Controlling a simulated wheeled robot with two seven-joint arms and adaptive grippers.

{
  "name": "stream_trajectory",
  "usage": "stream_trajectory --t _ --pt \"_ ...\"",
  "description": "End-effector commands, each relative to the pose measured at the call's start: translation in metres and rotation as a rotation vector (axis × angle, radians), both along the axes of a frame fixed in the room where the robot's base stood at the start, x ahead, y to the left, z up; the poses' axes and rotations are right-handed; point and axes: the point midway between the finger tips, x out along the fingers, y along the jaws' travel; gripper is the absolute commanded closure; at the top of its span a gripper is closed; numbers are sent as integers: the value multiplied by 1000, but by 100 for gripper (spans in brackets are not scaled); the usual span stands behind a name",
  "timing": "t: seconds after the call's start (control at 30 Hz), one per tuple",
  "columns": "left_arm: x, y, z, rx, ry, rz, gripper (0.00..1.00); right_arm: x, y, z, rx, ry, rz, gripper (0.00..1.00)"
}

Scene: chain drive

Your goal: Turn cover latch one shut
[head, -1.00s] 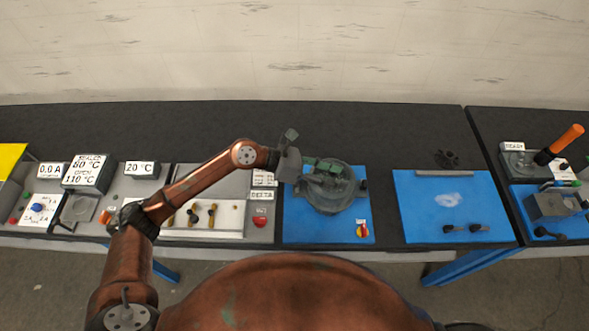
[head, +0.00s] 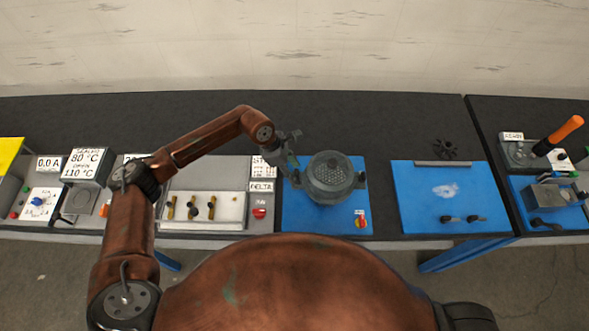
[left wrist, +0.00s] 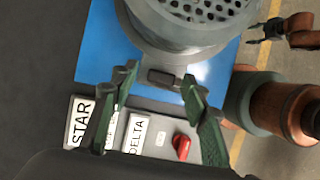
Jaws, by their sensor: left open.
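The round grey cover (head: 330,172) with a perforated top sits on the blue board. It also shows at the top of the left wrist view (left wrist: 185,38). A small dark latch (left wrist: 162,78) juts from the cover's rim on the side towards my left gripper. Another dark latch (head: 361,179) shows on the cover's right side. No marking tells me which one is latch one. My left gripper (head: 292,160) is open beside the cover's left edge. In the left wrist view its two green-grey fingers stand either side of the near latch, with no clear contact.
Left of the cover are a STAR/DELTA panel (head: 262,188), a red knob (left wrist: 182,147) and a tray with brass-coloured parts (head: 192,208). A red-yellow switch (head: 361,219) sits at the board's front. A dark sprocket (head: 445,149) lies behind the right blue mat (head: 425,210).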

Motion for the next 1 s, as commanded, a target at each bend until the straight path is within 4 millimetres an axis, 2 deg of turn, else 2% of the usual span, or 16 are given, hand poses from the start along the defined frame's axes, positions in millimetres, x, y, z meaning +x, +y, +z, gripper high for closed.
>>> stream_trajectory --t 0.33,0.9,1.0 --pt "0 -2 -4 -1 0 -2 59 4 2 1 2 -5 0 55" --pt "0 -2 -4 -1 1 -1 98 5 6 1 7 -7 -1 55" --pt "0 -2 -4 -1 0 -1 100 5 6 1 7 -7 -1 55"
